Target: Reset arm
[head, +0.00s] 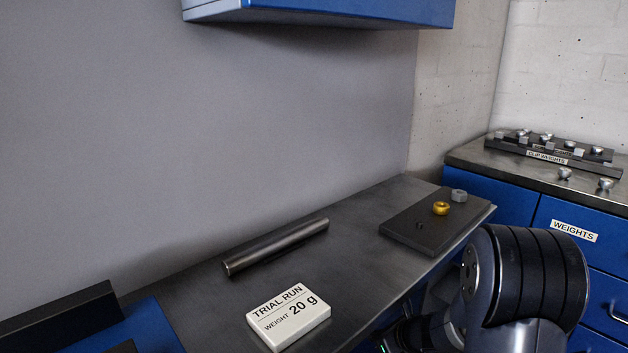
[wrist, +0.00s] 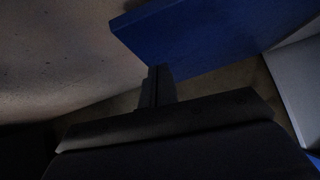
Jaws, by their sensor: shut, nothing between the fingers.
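My gripper (wrist: 160,86) shows in the wrist view as two dark fingers pressed together, with nothing between them. It points into a dim space in front of a blue panel (wrist: 215,35) and touches nothing that I can make out. In the head view my arm is folded at the lower right, beside the bench's front edge, and the gripper itself is hidden there.
A clip weights rack (head: 552,152) stands on the blue weights cabinet (head: 515,197).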

